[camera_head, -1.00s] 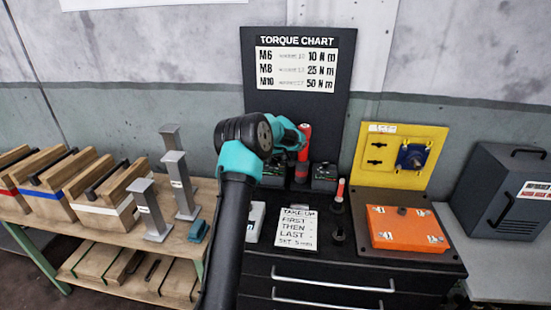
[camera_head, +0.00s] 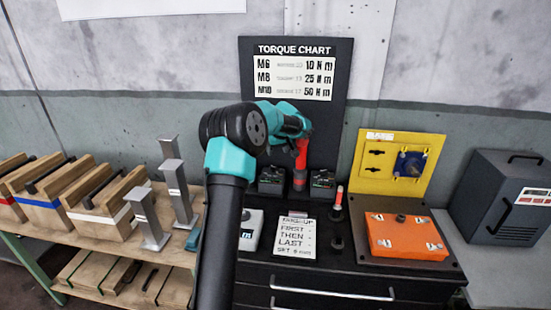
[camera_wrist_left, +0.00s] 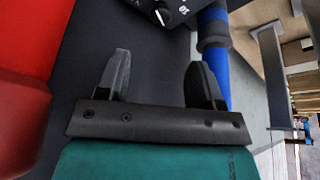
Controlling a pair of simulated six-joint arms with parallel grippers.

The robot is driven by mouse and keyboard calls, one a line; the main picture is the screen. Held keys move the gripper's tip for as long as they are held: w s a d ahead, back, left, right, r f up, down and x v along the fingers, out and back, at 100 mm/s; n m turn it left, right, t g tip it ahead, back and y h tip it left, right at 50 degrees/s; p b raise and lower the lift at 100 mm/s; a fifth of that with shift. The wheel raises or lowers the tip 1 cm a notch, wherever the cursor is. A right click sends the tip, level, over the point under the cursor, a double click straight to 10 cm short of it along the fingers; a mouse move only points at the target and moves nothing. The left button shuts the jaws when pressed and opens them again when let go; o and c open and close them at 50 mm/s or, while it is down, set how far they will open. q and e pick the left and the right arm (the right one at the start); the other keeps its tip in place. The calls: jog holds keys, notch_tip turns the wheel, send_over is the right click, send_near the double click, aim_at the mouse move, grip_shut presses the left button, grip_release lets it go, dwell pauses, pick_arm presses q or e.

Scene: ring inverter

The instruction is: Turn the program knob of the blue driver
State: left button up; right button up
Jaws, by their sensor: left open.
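The blue driver (camera_wrist_left: 213,45) shows in the left wrist view as a blue upright shaft at the upper right, just past one finger. My arm seems to hide it in the head view. A black unit with a small dial (camera_wrist_left: 162,14) and white marks is at the top of the wrist view; I cannot tell which driver it belongs to. My left gripper (camera_wrist_left: 160,70) is open and empty, its fingers apart. The red driver (camera_head: 301,156) stands by my left wrist in the head view. It fills the wrist view's left side (camera_wrist_left: 35,70). My right gripper is out of view.
Black blocks (camera_head: 271,181) (camera_head: 322,182) stand on the black cabinet (camera_head: 350,282). A note card (camera_head: 295,238), a red-tipped tool (camera_head: 338,198) and an orange box (camera_head: 406,237) are in front and right. The torque chart (camera_head: 295,70) rises behind.

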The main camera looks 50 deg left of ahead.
pick_arm(q)
jog(key=v, duration=0.6)
jog(key=shift+r, duration=0.3)
jog(key=shift+d, duration=0.15)
